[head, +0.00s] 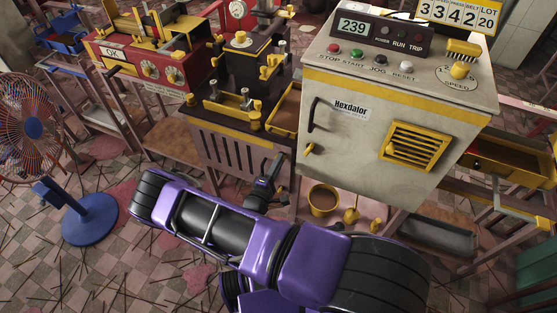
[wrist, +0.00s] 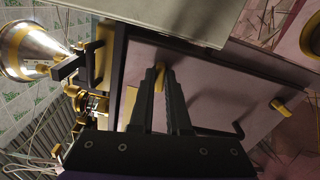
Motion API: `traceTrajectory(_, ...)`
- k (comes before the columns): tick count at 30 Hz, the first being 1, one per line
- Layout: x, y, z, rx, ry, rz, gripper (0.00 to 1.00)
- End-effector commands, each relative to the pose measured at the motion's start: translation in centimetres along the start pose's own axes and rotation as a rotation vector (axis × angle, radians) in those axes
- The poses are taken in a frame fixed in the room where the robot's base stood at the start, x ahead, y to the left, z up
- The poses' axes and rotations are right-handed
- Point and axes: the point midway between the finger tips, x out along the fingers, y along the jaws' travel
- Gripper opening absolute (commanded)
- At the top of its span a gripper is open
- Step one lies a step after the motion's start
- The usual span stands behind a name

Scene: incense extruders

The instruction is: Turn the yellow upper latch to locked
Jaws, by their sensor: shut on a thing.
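In the wrist view, the yellow upper latch (wrist: 161,76) sits at the left end of a pale flat panel (wrist: 215,85). My gripper (wrist: 160,70) has its dark fingertips around this latch, one on each side, shut on it. The latch is mostly hidden by the fingers, and I cannot tell its exact angle. A second yellow latch (wrist: 282,107) is at the panel's other end, with a black handle (wrist: 238,130) near it. In the head view, my gripper (head: 268,184) is low beside the slotted stand, left of the white machine (head: 350,165). I cannot make out the held latch there.
A metal cone with a yellow collar (wrist: 35,50) and a dark bracket (wrist: 75,65) are close left of my fingers. In the head view, a slotted dark stand (head: 220,150) is behind my gripper. A blue-based fan (head: 88,220) stands left on the tiled floor. A yellow bucket (head: 322,200) sits under the machine.

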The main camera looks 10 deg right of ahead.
Motion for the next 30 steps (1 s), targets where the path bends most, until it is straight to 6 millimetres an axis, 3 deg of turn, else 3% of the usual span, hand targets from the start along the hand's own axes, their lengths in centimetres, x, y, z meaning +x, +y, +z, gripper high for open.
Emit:
traceTrajectory(12,0.01,0.0,0.01,0.173,0.0,0.001,0.0)
traceTrajectory(28,0.02,-0.06,0.0,0.193,-0.001,0.001,0.0)
traceTrajectory(29,0.02,-0.06,0.0,0.193,-0.001,0.001,0.2)
traceTrajectory(30,0.02,-0.06,0.0,0.193,-0.001,0.001,0.27)
